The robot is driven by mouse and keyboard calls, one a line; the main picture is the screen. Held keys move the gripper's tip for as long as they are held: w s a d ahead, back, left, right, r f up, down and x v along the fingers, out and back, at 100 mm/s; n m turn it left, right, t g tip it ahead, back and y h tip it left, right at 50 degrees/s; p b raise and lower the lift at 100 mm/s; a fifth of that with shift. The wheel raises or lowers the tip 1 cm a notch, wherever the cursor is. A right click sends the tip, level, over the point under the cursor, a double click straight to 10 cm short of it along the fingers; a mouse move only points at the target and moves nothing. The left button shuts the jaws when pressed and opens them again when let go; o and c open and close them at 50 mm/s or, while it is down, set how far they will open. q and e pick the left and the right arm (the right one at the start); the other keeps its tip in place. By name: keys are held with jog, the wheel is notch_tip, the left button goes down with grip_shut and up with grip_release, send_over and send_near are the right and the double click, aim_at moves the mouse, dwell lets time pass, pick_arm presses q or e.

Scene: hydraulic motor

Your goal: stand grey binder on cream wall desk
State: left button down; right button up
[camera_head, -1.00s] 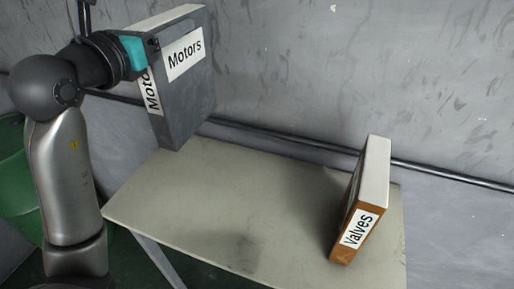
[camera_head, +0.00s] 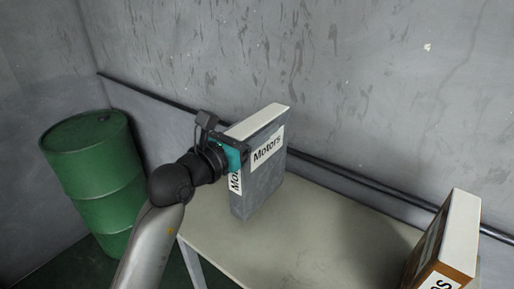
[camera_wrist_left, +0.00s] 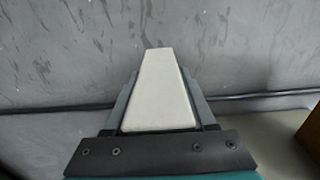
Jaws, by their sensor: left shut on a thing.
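The grey binder (camera_head: 262,172), labelled "Motors", is upright at the left end of the cream wall desk (camera_head: 300,246). My left gripper (camera_head: 240,153) is shut on its spine side near the top. I cannot tell whether the binder's bottom touches the desk or hangs just above it. In the left wrist view the binder's pale top (camera_wrist_left: 158,92) points away toward the wall, with the gripper's dark plate in front of it. My right gripper is not in view.
An orange-brown binder (camera_head: 447,245) with a white top stands at the desk's right side. A green drum (camera_head: 97,172) stands on the floor at left. A dark pipe (camera_head: 345,172) runs along the wall behind the desk. The desk between the binders is clear.

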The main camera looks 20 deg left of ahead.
pick_arm(q)
jog(key=shift+f+b, duration=0.45)
jog(key=shift+f, duration=1.65)
jog(key=shift+c, duration=1.1)
grip_release()
jog(key=shift+f, duration=0.15)
jog(key=shift+s, duration=0.1)
jog(key=b+v, duration=0.1)
jog(key=v, duration=1)
jog(key=shift+s+a, duration=0.15)
jog(key=shift+s, duration=0.25)
